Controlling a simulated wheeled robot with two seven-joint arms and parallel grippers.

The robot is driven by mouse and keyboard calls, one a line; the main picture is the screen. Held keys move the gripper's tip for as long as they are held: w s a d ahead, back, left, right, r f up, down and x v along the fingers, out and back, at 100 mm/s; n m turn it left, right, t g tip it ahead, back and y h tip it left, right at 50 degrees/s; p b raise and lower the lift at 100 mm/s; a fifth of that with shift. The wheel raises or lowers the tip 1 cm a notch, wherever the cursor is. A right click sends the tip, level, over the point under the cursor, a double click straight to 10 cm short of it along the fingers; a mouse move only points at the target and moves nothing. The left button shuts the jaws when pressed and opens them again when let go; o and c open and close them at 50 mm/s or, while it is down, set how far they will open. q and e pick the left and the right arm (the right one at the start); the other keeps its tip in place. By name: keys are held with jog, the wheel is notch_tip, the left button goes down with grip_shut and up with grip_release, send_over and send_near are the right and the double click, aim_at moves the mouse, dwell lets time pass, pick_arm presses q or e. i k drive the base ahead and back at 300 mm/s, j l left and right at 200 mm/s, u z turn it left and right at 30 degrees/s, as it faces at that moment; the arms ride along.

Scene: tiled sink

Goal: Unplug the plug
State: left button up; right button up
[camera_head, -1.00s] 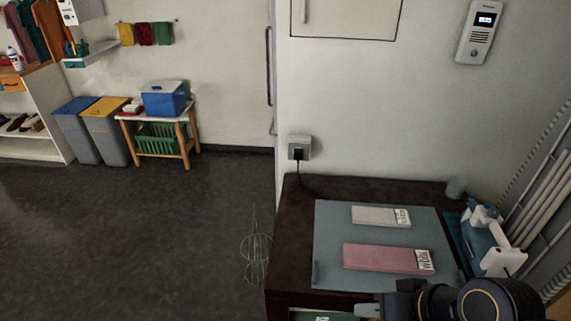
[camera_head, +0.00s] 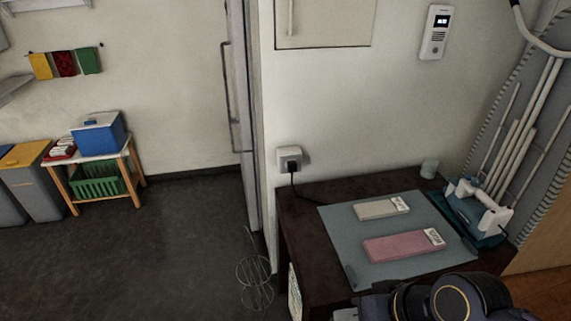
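The black plug (camera_head: 292,166) sits in a white wall socket (camera_head: 284,152) just above the back left corner of the dark table. Its black cord (camera_head: 293,186) hangs down to the table edge. My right arm shows at the bottom right, in front of the table. A light grey tip, seemingly of my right gripper (camera_head: 345,314), shows at the bottom edge, well below the plug and apart from it. Its fingers are mostly cut off by the frame, so I cannot tell open from shut. My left gripper is not in view.
The dark table (camera_head: 300,235) carries a grey-blue mat (camera_head: 345,235) with a grey block (camera_head: 378,208) and a pink block (camera_head: 400,246). A white and blue device (camera_head: 480,205) stands at its right. A wire rack (camera_head: 255,283) is on the floor to the left. Open floor lies further left.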

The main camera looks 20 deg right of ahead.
aim_at(291, 165)
jog(key=i+j+z, duration=0.15)
jog(key=i+j, duration=0.3)
jog(key=i+j+z, duration=0.15)
jog(key=i+j, duration=0.25)
jog(key=j, duration=0.15)
